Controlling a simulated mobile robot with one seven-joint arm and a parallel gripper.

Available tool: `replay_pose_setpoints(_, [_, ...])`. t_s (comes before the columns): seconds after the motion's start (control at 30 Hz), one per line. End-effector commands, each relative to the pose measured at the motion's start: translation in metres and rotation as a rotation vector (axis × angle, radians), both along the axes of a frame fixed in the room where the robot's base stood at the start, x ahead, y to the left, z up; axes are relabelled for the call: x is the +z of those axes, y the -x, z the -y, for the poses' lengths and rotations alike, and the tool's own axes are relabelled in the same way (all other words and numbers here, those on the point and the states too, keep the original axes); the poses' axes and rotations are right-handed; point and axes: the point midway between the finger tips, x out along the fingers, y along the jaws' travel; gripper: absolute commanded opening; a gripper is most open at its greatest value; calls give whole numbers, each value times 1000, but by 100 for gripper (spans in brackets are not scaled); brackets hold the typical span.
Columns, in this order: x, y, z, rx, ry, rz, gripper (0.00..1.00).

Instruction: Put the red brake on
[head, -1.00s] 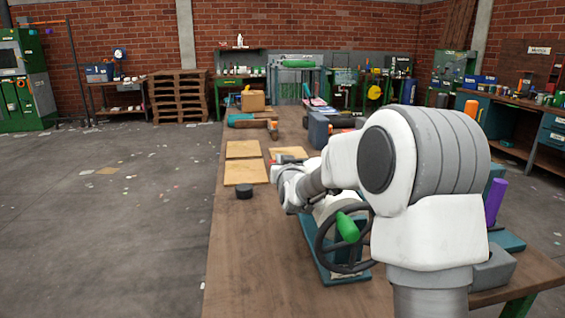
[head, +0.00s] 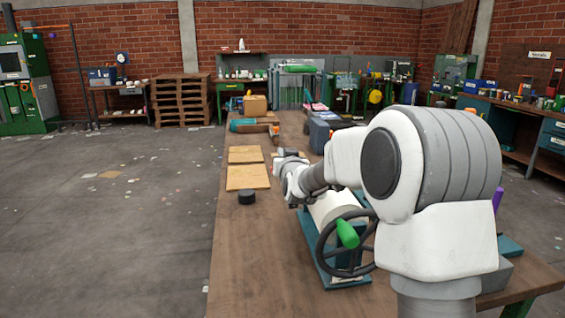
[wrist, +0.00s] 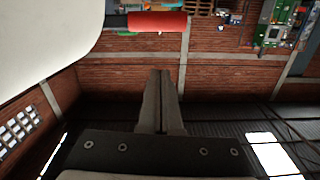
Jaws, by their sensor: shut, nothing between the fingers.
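The red brake handle (wrist: 157,21) shows at the top of the wrist view as a red grip on a dark bar, level across the picture. My gripper (wrist: 160,75) has its two fingers together, empty, with the tips below the red grip in that picture and apart from it. A large white rounded surface (wrist: 45,35) fills the upper left. The arm hides the red brake and the fingers there.
The long wooden table (head: 250,280) is bare at its front left. A black puck (head: 246,197) and wooden boards (head: 248,177) lie left of the machine. A dark blue-grey block (head: 319,135) stands behind. A purple cylinder (head: 497,199) is at right, partly behind my arm.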

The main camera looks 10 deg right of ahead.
Motion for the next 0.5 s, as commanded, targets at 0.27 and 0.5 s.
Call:
replay_pose_setpoints(0.27, [2, 54, -1, 0, 2, -2, 0])
replay_pose_setpoints(0.5, [3, 88, -1, 0, 1, -2, 0])
